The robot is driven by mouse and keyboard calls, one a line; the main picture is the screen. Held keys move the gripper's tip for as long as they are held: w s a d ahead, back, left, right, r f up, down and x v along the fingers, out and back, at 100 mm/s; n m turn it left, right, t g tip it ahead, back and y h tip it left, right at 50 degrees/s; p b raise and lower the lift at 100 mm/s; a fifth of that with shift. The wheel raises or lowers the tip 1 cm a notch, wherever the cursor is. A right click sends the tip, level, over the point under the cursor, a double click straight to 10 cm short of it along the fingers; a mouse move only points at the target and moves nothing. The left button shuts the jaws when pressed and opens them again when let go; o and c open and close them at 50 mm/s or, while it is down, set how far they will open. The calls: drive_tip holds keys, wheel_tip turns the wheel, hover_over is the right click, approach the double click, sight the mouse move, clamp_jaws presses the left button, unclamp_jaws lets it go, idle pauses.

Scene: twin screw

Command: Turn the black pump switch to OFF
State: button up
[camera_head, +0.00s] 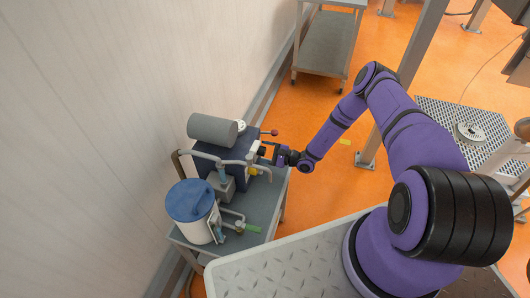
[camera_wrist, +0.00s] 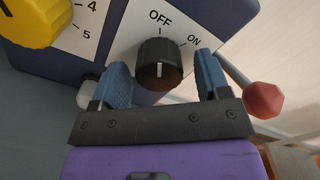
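The black pump switch (camera_wrist: 160,64) is a round ribbed knob on a white plate in the wrist view. OFF is printed straight above it and ON at its upper right. The white line on the knob stands about upright, in line with the OFF mark. My gripper (camera_wrist: 162,66) is open, with one blue finger to the left of the knob and one to the right. Gaps show between the knob and both fingers. In the head view my gripper (camera_head: 268,153) is at the right side of the dark blue pump box (camera_head: 221,160); the switch cannot be made out there.
A yellow dial (camera_wrist: 30,20) with a number scale is at the upper left in the wrist view. A red ball-ended lever (camera_wrist: 263,100) is close to my right finger. A blue-lidded tank (camera_head: 191,200) and pipes share the grey cart (camera_head: 262,208). Orange floor lies open right of it.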

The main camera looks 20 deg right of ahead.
drive_tip(key=v, duration=1)
drive_tip(key=shift+s+d, duration=0.2)
drive_tip(key=shift+d, duration=0.1)
